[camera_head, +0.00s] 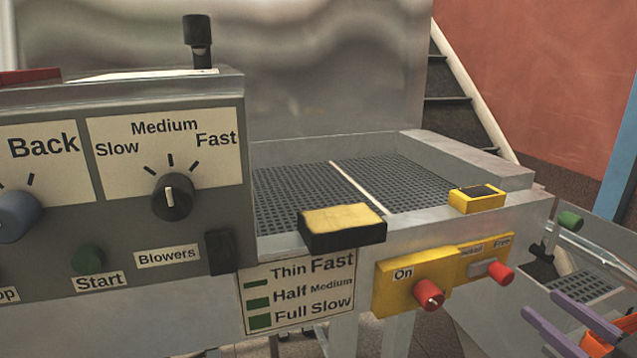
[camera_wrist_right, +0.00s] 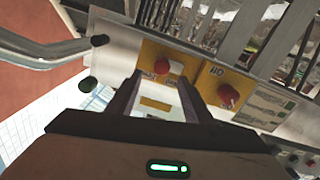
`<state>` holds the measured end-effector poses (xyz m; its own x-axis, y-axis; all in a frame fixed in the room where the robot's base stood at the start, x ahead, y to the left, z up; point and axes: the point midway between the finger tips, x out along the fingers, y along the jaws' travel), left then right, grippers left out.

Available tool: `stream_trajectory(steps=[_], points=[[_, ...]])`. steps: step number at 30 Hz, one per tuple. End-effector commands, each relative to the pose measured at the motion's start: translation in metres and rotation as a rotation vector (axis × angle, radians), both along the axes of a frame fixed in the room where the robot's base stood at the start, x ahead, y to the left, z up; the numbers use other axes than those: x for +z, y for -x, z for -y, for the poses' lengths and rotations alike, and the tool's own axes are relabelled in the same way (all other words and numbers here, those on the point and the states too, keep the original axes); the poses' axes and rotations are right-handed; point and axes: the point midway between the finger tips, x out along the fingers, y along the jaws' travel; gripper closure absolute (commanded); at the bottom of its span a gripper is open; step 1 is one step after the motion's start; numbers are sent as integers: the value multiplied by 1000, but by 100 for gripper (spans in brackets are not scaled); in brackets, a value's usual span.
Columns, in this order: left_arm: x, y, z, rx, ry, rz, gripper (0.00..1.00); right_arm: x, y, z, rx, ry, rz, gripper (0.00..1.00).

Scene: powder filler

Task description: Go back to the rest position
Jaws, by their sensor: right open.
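My right gripper (camera_head: 541,304) shows at the lower right of the head view, with two purple-grey fingers apart and nothing between them. In the right wrist view my right gripper (camera_wrist_right: 158,80) also shows its fingers spread and empty, pointing at the front of the machine. Two red knobs on yellow plates appear beyond the fingertips there: one knob (camera_wrist_right: 176,67) almost in line with the gap, the other knob (camera_wrist_right: 228,96) to the right. I cannot see any contact. My left gripper is not in view.
The grey control panel (camera_head: 120,270) fills the left. The perforated grid (camera_head: 290,198) lies in the middle, with a yellow-topped black block (camera_head: 342,226) at its front edge. Red knobs (camera_head: 429,294) sit on the front face. A metal chute (camera_head: 590,245) is at the right.

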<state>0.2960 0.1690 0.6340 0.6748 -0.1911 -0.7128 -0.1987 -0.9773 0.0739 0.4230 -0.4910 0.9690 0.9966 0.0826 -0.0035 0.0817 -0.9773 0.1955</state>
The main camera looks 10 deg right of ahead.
Motion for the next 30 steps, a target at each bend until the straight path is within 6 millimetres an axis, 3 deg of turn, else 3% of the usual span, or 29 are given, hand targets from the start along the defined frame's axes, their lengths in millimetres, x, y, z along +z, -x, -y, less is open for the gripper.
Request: stream_trajectory(steps=[4,8,12,14,18,21,24,27,30], points=[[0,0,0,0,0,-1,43,-36,13,0,-32,-7,-71,54],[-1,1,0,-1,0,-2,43,-110,40,-15,-78,-28,-219,54],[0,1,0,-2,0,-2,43,-199,74,-61,-100,-62,-408,54],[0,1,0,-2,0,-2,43,-232,86,-89,-96,-79,-484,54],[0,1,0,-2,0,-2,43,-291,109,-170,-59,-117,-637,54],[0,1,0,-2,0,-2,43,-316,119,-229,-18,-134,-720,54],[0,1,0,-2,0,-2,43,-328,123,-276,20,-141,-775,54],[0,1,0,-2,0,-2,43,-333,126,-307,47,-143,-806,54],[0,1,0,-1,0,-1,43,-334,126,-321,61,-142,-819,54]])
